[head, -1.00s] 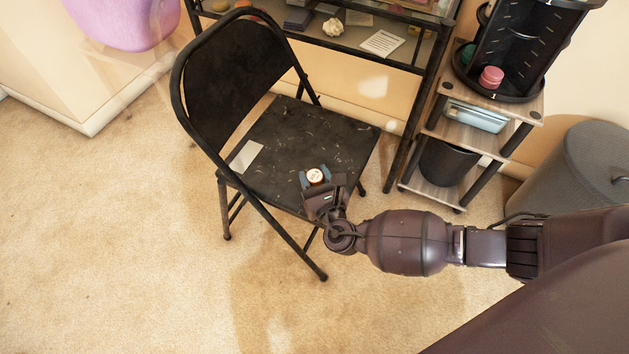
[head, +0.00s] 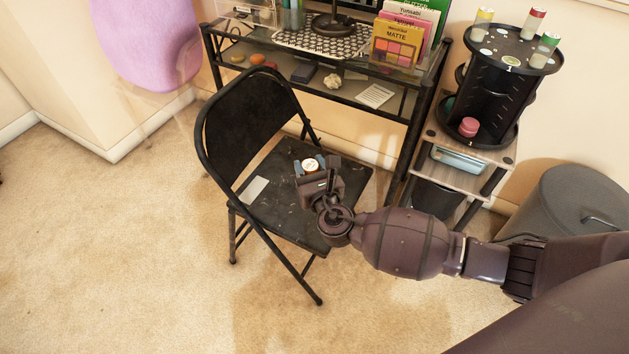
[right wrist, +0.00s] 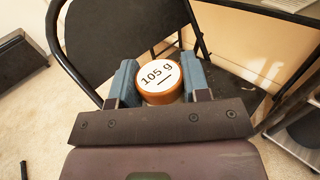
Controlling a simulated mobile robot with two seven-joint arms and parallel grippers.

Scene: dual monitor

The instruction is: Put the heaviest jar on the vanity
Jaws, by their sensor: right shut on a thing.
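My right gripper (head: 311,170) is shut on a small jar (head: 312,163) with a white lid. In the right wrist view the jar (right wrist: 159,80) has an orange-brown side, and its lid reads "105 g". The blue-grey fingers (right wrist: 160,84) stand on both sides of it. The jar appears over the black folding chair's seat (head: 340,190); its exact height above the seat is unclear. The vanity (head: 400,105) is a black-framed table behind the chair, with a glass-like top and a shelf below. My left gripper is not in view.
The folding chair's backrest (head: 250,125) stands in front of the vanity. Colourful palettes (head: 398,45) and a patterned mat (head: 322,40) occupy the vanity top. A rotating organizer (head: 490,90) on a small shelf stands at right, beside a grey bin (head: 580,205). A white card (head: 255,190) lies on the seat.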

